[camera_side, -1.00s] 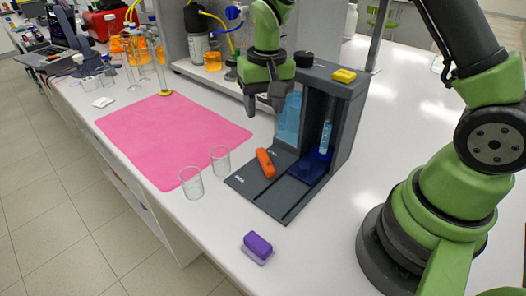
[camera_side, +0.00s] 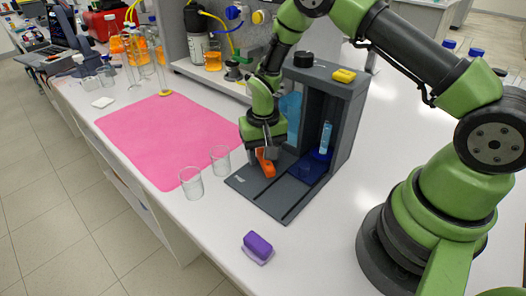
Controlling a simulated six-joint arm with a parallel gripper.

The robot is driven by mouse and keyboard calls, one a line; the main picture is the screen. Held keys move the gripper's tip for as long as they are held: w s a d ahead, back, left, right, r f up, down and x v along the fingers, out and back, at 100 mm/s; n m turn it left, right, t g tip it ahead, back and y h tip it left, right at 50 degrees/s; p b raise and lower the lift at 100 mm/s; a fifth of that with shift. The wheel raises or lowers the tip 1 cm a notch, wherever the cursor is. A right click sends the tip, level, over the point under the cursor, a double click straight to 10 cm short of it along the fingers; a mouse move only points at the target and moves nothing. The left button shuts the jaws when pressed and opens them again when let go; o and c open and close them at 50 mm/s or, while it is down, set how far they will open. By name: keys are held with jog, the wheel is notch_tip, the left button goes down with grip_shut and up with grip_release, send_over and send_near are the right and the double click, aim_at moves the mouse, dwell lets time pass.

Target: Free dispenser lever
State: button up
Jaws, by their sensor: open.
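The dispenser (camera_side: 340,125) is a dark grey stand with a black knob and a yellow block on top, a flat base plate and a blue vial inside. An orange piece (camera_side: 267,169), which may be the lever, sits on the left part of its base. My gripper (camera_side: 264,160) is open and low over the orange piece, its fingers at the piece's upper end. The fingers hide part of the piece. I cannot tell whether they touch it.
Two empty glass beakers (camera_side: 191,184) stand left of the dispenser base. A purple block (camera_side: 257,246) lies near the front edge. A pink mat (camera_side: 165,140) covers the bench at left. Bottles and glassware stand behind.

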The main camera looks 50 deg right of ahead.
aim_at(253, 170)
grip_shut()
dwell(0.3)
jog(key=n, duration=0.1)
jog(key=a+n, duration=0.1)
jog(key=shift+w+n, duration=0.2)
jog(key=shift+n, duration=0.1)
jog(key=n, duration=0.1)
jog(key=a+n, duration=0.1)
jog(key=n, duration=0.1)
jog(key=shift+n, duration=0.3)
jog(key=n, duration=0.1)
jog(key=a+n, duration=0.1)
jog(key=n, duration=0.1)
jog(key=shift+s+a+n, duration=0.1)
jog(key=shift+a+n, duration=0.1)
jog(key=shift+n, duration=0.45)
jog(key=shift+s+a+n, duration=0.1)
jog(key=shift+a+n, duration=0.05)
jog(key=shift+n, duration=0.5)
